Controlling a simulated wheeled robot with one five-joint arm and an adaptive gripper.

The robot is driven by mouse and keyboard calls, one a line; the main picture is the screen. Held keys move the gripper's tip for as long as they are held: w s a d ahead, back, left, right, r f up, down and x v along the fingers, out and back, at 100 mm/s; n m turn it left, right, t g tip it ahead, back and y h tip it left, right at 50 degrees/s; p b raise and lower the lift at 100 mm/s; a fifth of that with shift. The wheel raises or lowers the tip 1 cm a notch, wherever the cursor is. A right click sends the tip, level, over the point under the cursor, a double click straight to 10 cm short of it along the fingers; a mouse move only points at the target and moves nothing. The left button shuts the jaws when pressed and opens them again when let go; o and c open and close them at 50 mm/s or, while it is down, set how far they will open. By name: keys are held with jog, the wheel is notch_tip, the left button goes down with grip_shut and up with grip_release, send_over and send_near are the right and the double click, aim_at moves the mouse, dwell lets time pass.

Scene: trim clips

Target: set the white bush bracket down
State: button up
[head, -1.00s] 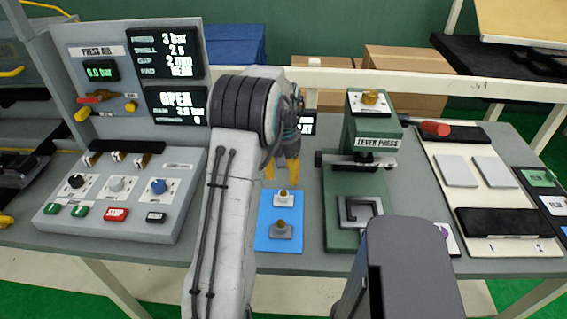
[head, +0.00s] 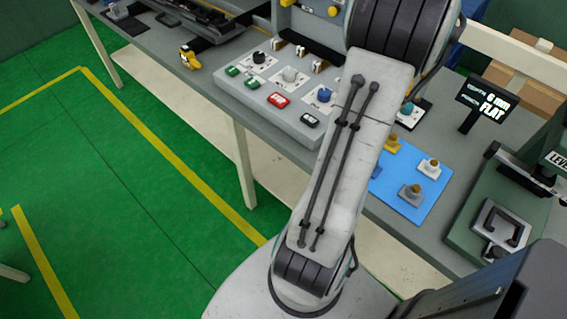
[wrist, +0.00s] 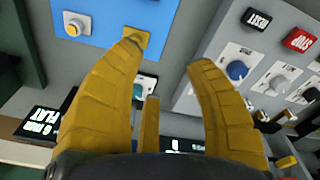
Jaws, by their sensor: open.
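The white bush bracket (head: 428,167), with a brass bush on top, stands on the blue mat (head: 431,201). A grey bracket (head: 411,193) stands on the mat in front of it. In the wrist view the white bracket (wrist: 75,25) is at the upper left, clear of my fingers. My gripper (wrist: 166,54) is open, with nothing held between its yellow fingers. Its left fingertip overlaps a yellow piece (wrist: 137,38) at the mat's edge; I cannot tell if they touch. My arm hides most of the gripper in the head view.
The button panel (head: 270,92) is left of my arm. A small sign reading FLAT (head: 487,103) stands behind the mat. The green lever press (head: 500,215) is close on the right. Open green floor lies at left.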

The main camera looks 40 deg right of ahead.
jog(key=w+a+r+n, duration=0.1)
jog(key=w+a+n, duration=0.1)
jog(key=w+a, duration=0.3)
jog(key=w+a+r+n+t, duration=0.1)
jog(key=w+a+r, duration=0.1)
jog(key=a, duration=0.6)
jog(key=w+a+r+n, duration=0.1)
jog(key=w+a+n, duration=0.1)
jog(key=w+a, duration=0.3)
jog(key=s+a+n+t, duration=0.1)
jog(key=s+a+n, duration=0.2)
jog(key=a, duration=0.7)
jog(key=s+a+f+n+t+y, duration=0.1)
jog(key=s+a, duration=0.3)
jog(key=a, duration=0.6)
jog(key=shift+s+a+f+n+t, duration=0.15)
jog(key=shift+a+f+n+t, duration=0.2)
jog(key=shift+n, duration=0.55)
